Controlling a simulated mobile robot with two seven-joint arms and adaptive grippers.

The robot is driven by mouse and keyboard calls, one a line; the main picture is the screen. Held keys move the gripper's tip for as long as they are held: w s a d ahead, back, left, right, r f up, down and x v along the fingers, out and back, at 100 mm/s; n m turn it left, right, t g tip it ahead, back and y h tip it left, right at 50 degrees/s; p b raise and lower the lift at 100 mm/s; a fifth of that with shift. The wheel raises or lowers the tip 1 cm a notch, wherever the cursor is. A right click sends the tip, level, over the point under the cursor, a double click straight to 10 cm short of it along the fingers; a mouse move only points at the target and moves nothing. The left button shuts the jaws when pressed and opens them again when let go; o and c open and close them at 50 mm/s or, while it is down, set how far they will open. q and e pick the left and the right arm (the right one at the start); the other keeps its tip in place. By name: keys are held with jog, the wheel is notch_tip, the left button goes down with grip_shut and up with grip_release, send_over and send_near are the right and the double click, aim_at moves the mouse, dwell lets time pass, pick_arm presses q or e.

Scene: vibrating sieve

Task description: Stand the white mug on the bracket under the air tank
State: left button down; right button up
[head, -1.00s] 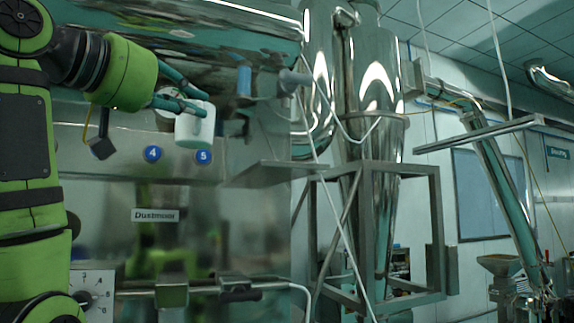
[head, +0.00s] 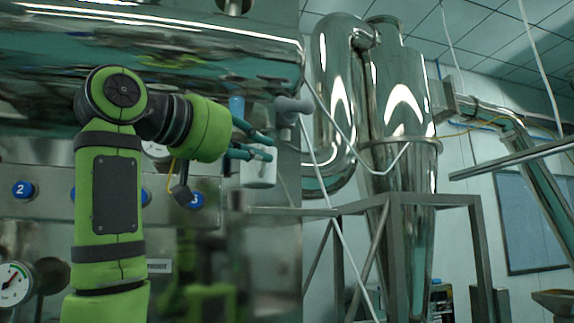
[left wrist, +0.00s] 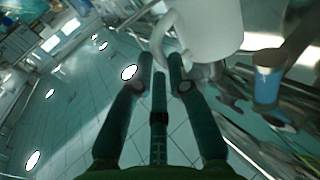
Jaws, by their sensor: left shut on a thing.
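The white mug (head: 258,173) hangs in my left gripper (head: 270,147), upright or nearly so. The left wrist view shows the mug (left wrist: 208,28) at the fingertips (left wrist: 166,68), with its handle between the fingers. The shiny air tank (head: 150,75) lies across the upper left of the head view. A thin grey bracket plate (head: 292,211) shows almost edge-on below and right of the mug. A gap shows between mug and plate in the picture; their depth relation is unclear. My right gripper is in neither view.
A blue fitting (head: 237,108) and a grey valve knob (head: 294,104) sit close above the mug, under the tank. A thin white hose (head: 322,180) runs down on the right. The steel cyclone (head: 400,110) and its frame (head: 400,203) stand further right.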

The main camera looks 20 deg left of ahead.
pick_arm(q)
jog(key=w+d+f+p, duration=0.2)
jog(key=w+f+p, duration=0.1)
jog(key=w, duration=0.4)
jog(key=shift+w+d+f+p, duration=0.2)
jog(key=shift+d+f+p, duration=0.1)
jog(key=shift+d, duration=0.05)
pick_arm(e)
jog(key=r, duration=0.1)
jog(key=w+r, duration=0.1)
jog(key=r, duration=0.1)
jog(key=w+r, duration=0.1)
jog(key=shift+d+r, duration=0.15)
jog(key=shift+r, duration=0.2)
pick_arm(q)
jog(key=shift+s, duration=0.1)
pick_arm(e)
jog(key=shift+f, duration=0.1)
pick_arm(q)
jog(key=shift+f, duration=0.25)
jog(key=c, duration=1.2)
grip_release()
jog(key=shift+d+r, duration=0.1)
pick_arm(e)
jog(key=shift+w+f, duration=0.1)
